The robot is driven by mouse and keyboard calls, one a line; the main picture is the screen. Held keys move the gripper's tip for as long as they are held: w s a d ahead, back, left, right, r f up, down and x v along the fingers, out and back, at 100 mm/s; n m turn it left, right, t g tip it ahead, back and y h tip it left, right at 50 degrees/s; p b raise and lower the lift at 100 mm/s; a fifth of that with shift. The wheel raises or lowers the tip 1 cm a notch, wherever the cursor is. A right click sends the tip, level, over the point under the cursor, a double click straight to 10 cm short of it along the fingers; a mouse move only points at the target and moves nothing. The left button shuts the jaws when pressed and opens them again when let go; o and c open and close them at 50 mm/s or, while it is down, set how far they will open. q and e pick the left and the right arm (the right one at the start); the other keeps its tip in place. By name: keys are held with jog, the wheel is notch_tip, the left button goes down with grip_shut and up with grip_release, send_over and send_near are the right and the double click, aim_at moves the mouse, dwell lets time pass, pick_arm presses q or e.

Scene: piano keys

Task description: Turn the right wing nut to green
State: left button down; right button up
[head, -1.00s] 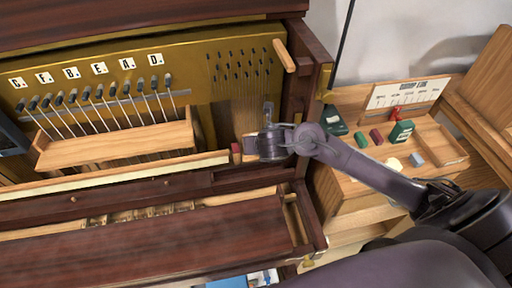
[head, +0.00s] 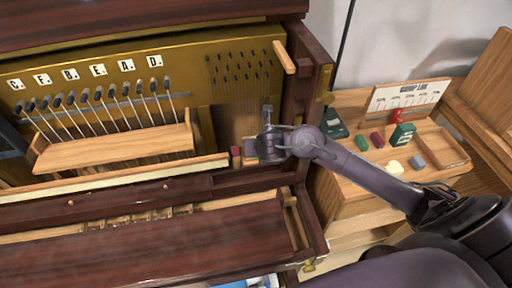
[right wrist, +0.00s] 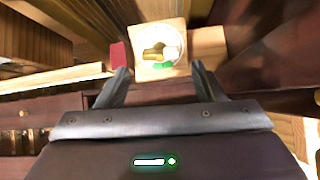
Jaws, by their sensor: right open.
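A brass-coloured wing nut (right wrist: 152,54) sits on a light wooden block in the right wrist view. A pale round patch surrounds it, with a white part at its right and a green spot (right wrist: 164,65) at its lower edge. My right gripper (right wrist: 159,70) is open, with one finger on each side of the block's near part; I cannot tell whether they touch it. In the head view my right gripper (head: 267,112) points into the piano's right end and hides most of the block. My left gripper is not in view.
A red block (right wrist: 120,54) stands just left of the wooden block. A wooden shelf (head: 115,148) lies under a row of dark-headed rods at left. The piano's dark side post (head: 308,85) rises close to the right. A side table (head: 352,205) holds several small coloured items.

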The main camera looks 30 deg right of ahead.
jog(key=shift+b+x, duration=0.75)
jog(key=shift+x, duration=0.25)
jog(key=shift+b+x, duration=1.7)
jog(key=shift+x, duration=0.55)
jog(key=shift+s+a+r+p, duration=0.1)
jog(key=shift+s+r+p, duration=0.4)
jog(key=shift+p, duration=0.1)
